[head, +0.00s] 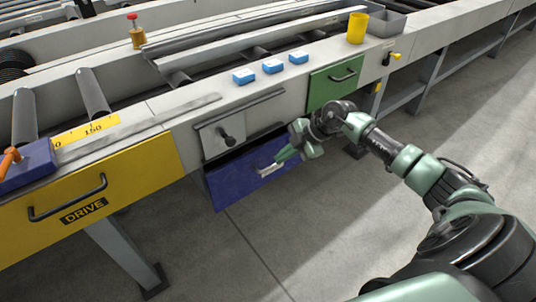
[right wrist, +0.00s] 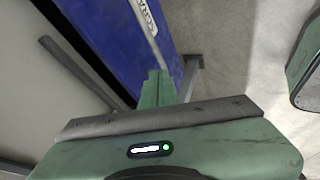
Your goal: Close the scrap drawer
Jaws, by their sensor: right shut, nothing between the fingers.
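The scrap drawer has a blue front (head: 232,187) and sits low under the table. A dark gap above the front shows that it stands partly open. Its pale label (right wrist: 146,15) is partly readable in the right wrist view. My right gripper (head: 279,160) is shut and empty, with its fingertips at the blue front near the label. In the right wrist view the shut fingers (right wrist: 157,78) overlap the blue front (right wrist: 105,40); I cannot tell whether they touch it. My left gripper is out of view.
A grey panel with a dark knob (head: 226,138) is above the drawer. A green drawer (head: 335,88) is to its right and a yellow DRIVE panel (head: 125,180) to its left. Blue boxes (head: 272,66) and a yellow cup (head: 357,28) stand on top. The floor in front is clear.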

